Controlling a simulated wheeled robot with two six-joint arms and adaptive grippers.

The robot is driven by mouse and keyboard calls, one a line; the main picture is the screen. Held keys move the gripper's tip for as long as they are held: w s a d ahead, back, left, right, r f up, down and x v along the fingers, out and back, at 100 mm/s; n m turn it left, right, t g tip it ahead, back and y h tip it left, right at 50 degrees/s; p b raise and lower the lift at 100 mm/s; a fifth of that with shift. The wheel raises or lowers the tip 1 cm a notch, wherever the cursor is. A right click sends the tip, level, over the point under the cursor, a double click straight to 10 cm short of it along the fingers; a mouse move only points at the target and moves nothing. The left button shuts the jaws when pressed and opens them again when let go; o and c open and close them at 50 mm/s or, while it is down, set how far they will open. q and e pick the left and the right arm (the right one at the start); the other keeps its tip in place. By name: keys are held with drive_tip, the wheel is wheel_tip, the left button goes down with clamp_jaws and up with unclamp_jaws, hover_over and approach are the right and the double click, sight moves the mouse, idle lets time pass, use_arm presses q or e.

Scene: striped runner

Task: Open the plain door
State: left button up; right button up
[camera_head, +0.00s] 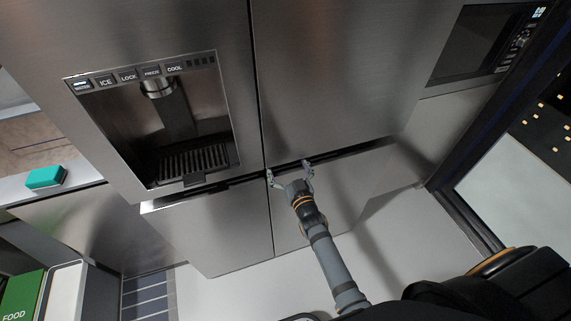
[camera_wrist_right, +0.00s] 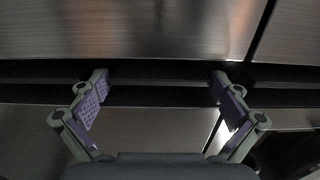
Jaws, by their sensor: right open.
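The plain door (camera_head: 335,75) is the smooth upper right steel door of the fridge. It looks shut, beside the door with the dispenser (camera_head: 165,115). My right gripper (camera_head: 289,170) is open at the plain door's lower edge, near the middle seam, by the dark gap above the lower panels. In the right wrist view, its two spread fingers (camera_wrist_right: 158,82) reach to a dark horizontal gap between steel panels. Nothing shows between them; I cannot tell whether they touch the door. My left gripper is out of view.
A lower right steel panel (camera_head: 325,195) and a lower left one (camera_head: 215,232) sit below the doors. A built-in appliance (camera_head: 483,45) is at the upper right. A teal box (camera_head: 45,177) lies on a counter at the left. The pale floor (camera_head: 425,235) is clear at right.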

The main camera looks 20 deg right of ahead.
drive_tip(key=shift+w, duration=0.6)
drive_tip(key=shift+c, duration=0.3)
drive_tip(key=c, duration=1.3)
